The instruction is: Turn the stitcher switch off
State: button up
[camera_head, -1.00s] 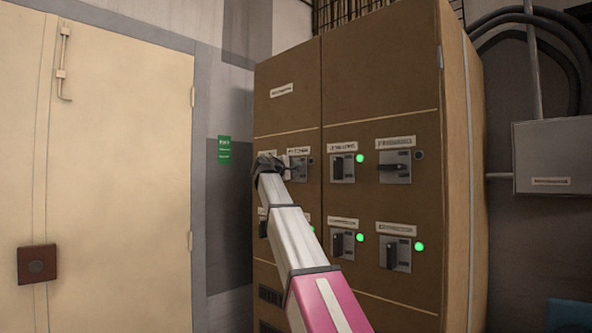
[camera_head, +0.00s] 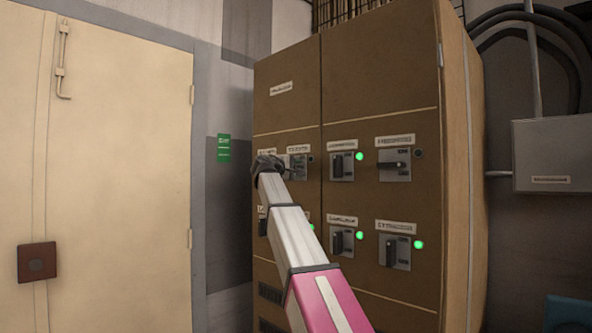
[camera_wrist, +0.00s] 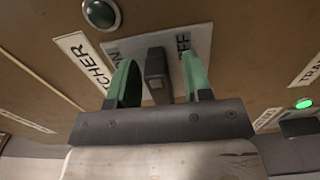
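The stitcher switch (camera_head: 299,166) is in the upper row of the brown cabinet, partly hidden by my gripper (camera_head: 278,166). In the wrist view its grey plate (camera_wrist: 200,38) has OFF printed on the right, and the label (camera_wrist: 85,60) shows "CHER". The dark knob (camera_wrist: 155,72) stands between my gripper's two green fingers (camera_wrist: 159,75). The fingers are apart, with a gap visible on each side of the knob. The knob lies crosswise to the direction from ON to OFF. The lamp (camera_wrist: 101,14) beside the switch is dark.
The cabinet (camera_head: 375,75) carries several other switches. Lit green lamps (camera_head: 360,156) mark some; the upper right switch (camera_head: 394,165) has a dark lamp. A beige door (camera_head: 120,150) stands at the left, and a grey box (camera_head: 553,155) at the right.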

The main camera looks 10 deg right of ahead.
jog(key=v, duration=1)
jog(key=shift+s+a, duration=0.2)
jog(key=shift+a, duration=0.1)
jog(key=s+d+f+g+y, duration=0.1)
jog(key=d+f+y, duration=0.1)
jog(key=f, duration=1.3)
jog(key=s+d+f+m+g+y, duration=0.1)
jog(key=d+f+g+y, duration=0.15)
jog(key=f, duration=1.25)
jog(key=s+d+f+g+y, duration=0.1)
jog(key=d+f+y, duration=0.15)
jog(key=f, duration=1.25)
jog(key=s+f+m+g+y, duration=0.3)
jog(key=s+f, duration=1)
jog(key=f, duration=0.3)
jog(key=s+f+m+g+y, duration=0.3)
jog(key=s+f+y, duration=0.1)
jog(key=s+f, duration=0.9)
notch_tip(320, 180, down, 5)
jog(key=shift+r+y, duration=0.2)
jog(key=shift+y, duration=0.1)
jog(key=shift+s+d, duration=0.1)
jog(key=shift+d, duration=0.05)
